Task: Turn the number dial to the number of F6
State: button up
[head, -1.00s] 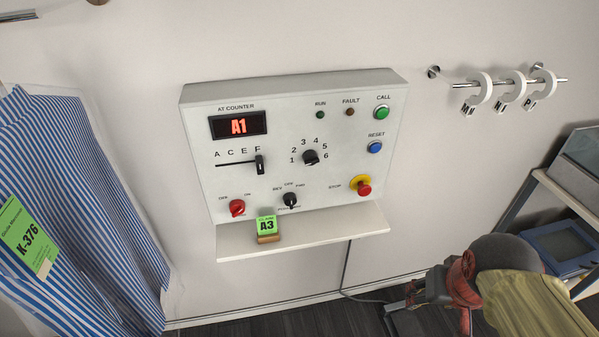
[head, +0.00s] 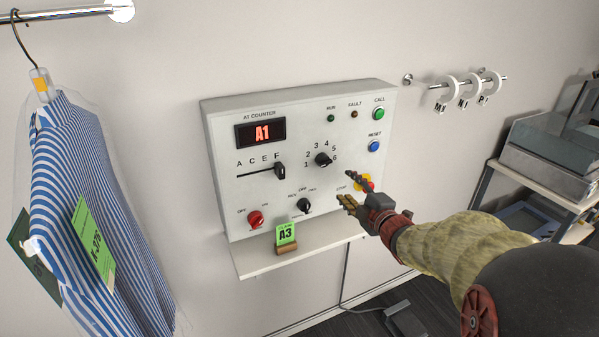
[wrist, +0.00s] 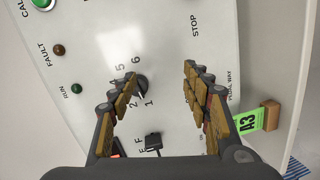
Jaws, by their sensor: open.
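The number dial (head: 323,160) is a black knob on the white control panel (head: 225,205), ringed by the numbers 1 to 6. I cannot tell clearly which number it points at. The letter slider (head: 280,170) stands under F. The red display (head: 262,132) reads A1. My gripper (head: 350,188) is open and empty, in front of the panel, below and right of the dial. In the wrist view the dial (wrist: 143,88) shows between my spread fingers, close beside the left one, which partly covers it. The slider (wrist: 153,140) is also visible there.
A red stop button (head: 368,185) on yellow is partly behind my gripper. A red switch (head: 255,219) and a black selector (head: 304,205) sit below the dial. A green A3 tag (head: 286,233) stands on the shelf. A striped shirt (head: 85,190) hangs at left.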

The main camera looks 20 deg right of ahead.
aim_at(327, 164)
jog(key=w+a+r+n, duration=0.1)
jog(key=w, duration=0.1)
jog(key=w+a+r+n+t+y+b, duration=0.1)
jog(key=w, duration=0.2)
jog(key=w+a+r+n, duration=0.1)
jog(key=w+r, duration=0.1)
jog(key=w, duration=0.1)
jog(key=shift+w+t+y, duration=0.1)
jog(key=shift+t+y, duration=0.2)
jog(key=shift+y, duration=0.1)
jog(key=c, duration=0.3)
jog(key=shift+f, duration=0.1)
jog(key=c, duration=0.8)
jog(key=shift+c, duration=0.5)
